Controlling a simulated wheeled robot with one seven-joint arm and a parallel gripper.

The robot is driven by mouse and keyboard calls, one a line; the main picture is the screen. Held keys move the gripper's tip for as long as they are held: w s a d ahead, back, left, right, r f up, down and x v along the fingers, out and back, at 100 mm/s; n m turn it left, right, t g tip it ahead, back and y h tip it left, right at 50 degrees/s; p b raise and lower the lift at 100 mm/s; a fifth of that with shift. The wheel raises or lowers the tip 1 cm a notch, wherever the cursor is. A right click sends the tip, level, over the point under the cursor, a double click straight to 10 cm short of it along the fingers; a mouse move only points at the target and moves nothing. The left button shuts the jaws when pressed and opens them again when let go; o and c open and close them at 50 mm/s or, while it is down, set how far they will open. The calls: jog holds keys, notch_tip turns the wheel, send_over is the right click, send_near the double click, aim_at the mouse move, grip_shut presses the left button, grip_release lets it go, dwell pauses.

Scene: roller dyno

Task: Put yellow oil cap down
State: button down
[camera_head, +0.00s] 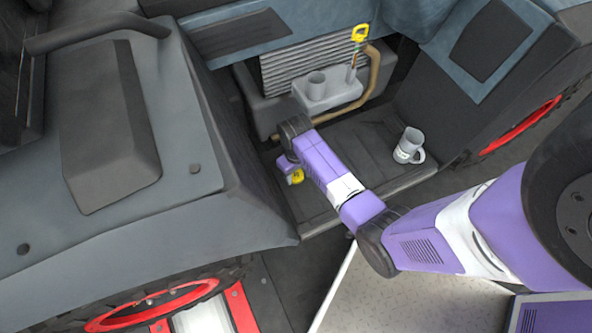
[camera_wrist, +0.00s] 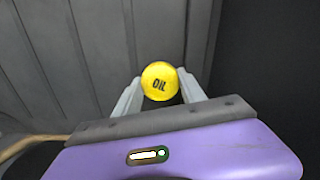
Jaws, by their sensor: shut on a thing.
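The yellow oil cap (camera_wrist: 160,82) is round with the dark word OIL on its top. My gripper (camera_wrist: 160,88) is shut on it, one finger on each side, in the wrist view. In the head view the cap (camera_head: 296,176) shows beside the purple end of my gripper (camera_head: 291,171), over the dark grey floor panel (camera_head: 345,148). I cannot tell whether the cap touches the panel. My arm hides part of the panel.
Behind are an open grey filler neck (camera_head: 316,82), a yellow-handled dipstick (camera_head: 355,50) and a tan pipe (camera_head: 372,75). Grey bodywork (camera_head: 215,130) borders the left. Bare panel lies left of the mug.

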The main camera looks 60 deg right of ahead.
aim_at(295, 174)
jog(key=shift+f, duration=0.2)
jog(key=c, duration=0.7)
grip_release()
notch_tip(295, 174, up, 13)
jog(key=p, duration=0.4)
jog(key=shift+r, duration=0.1)
jog(key=shift+w, duration=0.1)
